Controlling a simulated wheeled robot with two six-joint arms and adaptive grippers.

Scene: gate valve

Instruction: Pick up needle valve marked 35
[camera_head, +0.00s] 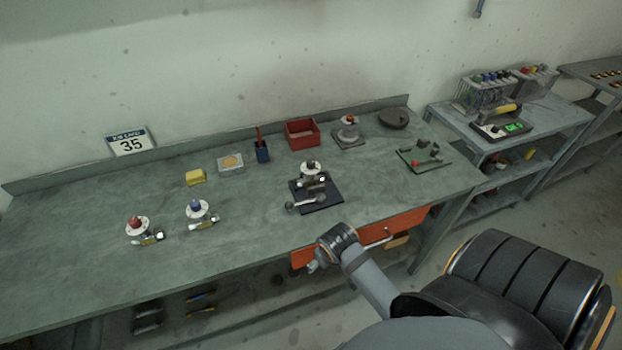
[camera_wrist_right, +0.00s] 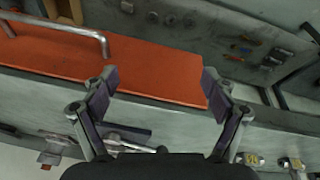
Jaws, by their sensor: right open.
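Several small valves with white round plates stand on the grey-green bench. One has a red top (camera_head: 137,225) and one a blue top (camera_head: 198,209), both at the left. Any numbers on the valves are too small to read. A card (camera_head: 130,142) reading 35 leans at the back wall. My right gripper (camera_head: 314,264) is low in front of the bench edge, away from the valves. In the right wrist view it (camera_wrist_right: 160,88) is open and empty. My left gripper is out of view.
An orange drawer (camera_wrist_right: 150,68) with a metal handle (camera_wrist_right: 70,32) lies close before the right gripper. The bench's left front is clear.

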